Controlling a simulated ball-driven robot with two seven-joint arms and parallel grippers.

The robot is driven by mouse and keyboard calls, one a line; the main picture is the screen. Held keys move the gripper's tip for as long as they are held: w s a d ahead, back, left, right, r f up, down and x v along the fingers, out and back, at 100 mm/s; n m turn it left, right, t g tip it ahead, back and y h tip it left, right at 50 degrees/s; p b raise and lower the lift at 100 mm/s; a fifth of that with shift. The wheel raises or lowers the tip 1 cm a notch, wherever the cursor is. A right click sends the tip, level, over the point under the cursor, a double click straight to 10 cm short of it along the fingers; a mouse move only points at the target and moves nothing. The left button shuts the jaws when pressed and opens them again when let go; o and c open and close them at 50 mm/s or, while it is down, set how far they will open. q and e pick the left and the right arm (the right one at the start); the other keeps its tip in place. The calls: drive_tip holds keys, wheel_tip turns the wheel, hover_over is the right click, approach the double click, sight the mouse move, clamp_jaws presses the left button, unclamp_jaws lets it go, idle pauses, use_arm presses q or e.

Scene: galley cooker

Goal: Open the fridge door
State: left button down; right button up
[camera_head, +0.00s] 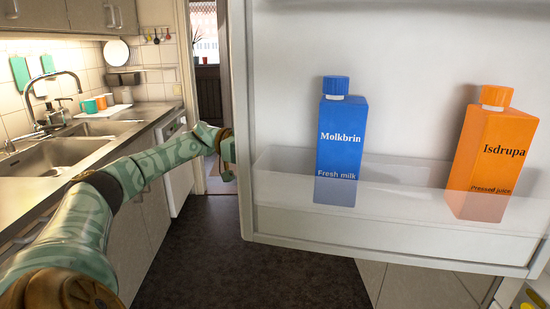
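The fridge door (300,225) stands open, with its white inner side facing me and filling the right half of the view. A clear door shelf holds a blue milk carton (341,150) and an orange juice carton (490,150), both upright. My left arm reaches in from the left, and my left gripper (229,160) is at the door's left edge, partly hidden behind it. I cannot tell whether its fingers are open or shut, or whether they touch the door. My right gripper is not in view.
A counter with a sink (60,155) and tap (50,100) runs along the left. Cups (100,102) stand beside the sink. A doorway (207,90) is at the back. The dark floor (205,250) is clear between the counter and the door. Cabinet fronts (420,285) show below the door.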

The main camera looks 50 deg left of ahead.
use_arm(q)
drive_tip(key=shift+w+a+f, duration=0.1)
drive_tip(key=shift+w+a, duration=0.05)
drive_tip(key=shift+w, duration=0.1)
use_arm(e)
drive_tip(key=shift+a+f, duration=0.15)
use_arm(q)
drive_tip(key=c, duration=1.3)
unclamp_jaws()
